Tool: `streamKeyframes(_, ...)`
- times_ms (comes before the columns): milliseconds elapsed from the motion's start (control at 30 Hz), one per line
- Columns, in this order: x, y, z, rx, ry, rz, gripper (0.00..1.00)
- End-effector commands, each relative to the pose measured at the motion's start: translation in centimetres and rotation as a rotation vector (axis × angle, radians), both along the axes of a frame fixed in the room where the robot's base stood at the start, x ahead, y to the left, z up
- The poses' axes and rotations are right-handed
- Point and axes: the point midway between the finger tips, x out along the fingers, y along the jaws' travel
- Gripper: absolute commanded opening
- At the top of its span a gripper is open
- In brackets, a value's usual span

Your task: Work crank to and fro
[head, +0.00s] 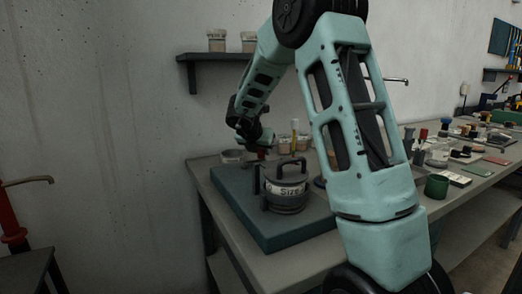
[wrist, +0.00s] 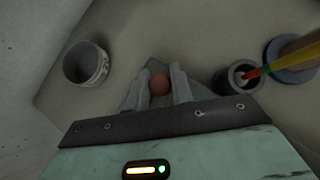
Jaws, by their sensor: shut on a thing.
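The crank's red-brown round knob (wrist: 158,84) sits between the two fingers of my gripper (wrist: 160,94) in the wrist view. In the head view a bit of the red knob (head: 262,154) shows just below my gripper (head: 260,143), which points down at it. My gripper is shut on the knob. The crank's arm and pivot are mostly hidden. Just in front stands a dark grey round device (head: 287,188) with a top handle and a label reading "Size". It rests on a teal slab (head: 236,202).
A small tin (head: 232,156) stands left of my gripper and a yellow stick (head: 294,138) behind the device. A dark cup (wrist: 240,77) with a coloured stick is close right in the wrist view. A green cup (head: 437,186) and several small items lie right. A shelf (head: 213,56) hangs above.

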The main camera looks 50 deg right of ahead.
Motion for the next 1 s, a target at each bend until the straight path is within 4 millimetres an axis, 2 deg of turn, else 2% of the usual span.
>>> streamKeyframes(167,0.0,-0.1,0.1,-0.002,-0.002,0.000,0.00)
streamKeyframes(200,0.0,-0.1,0.1,-0.002,-0.002,0.000,0.31)
streamKeyframes(267,0.0,-0.1,0.1,-0.001,-0.002,0.000,0.45)
streamKeyframes(533,0.0,0.0,0.1,-0.001,-0.001,0.001,0.45)
streamKeyframes(667,-0.1,0.5,0.7,-0.001,-0.002,0.001,0.45)
streamKeyframes(767,-0.5,1.5,1.8,-0.001,-0.003,0.004,0.45)
streamKeyframes(1000,-1.8,5.1,5.8,-0.003,-0.005,0.004,0.45)
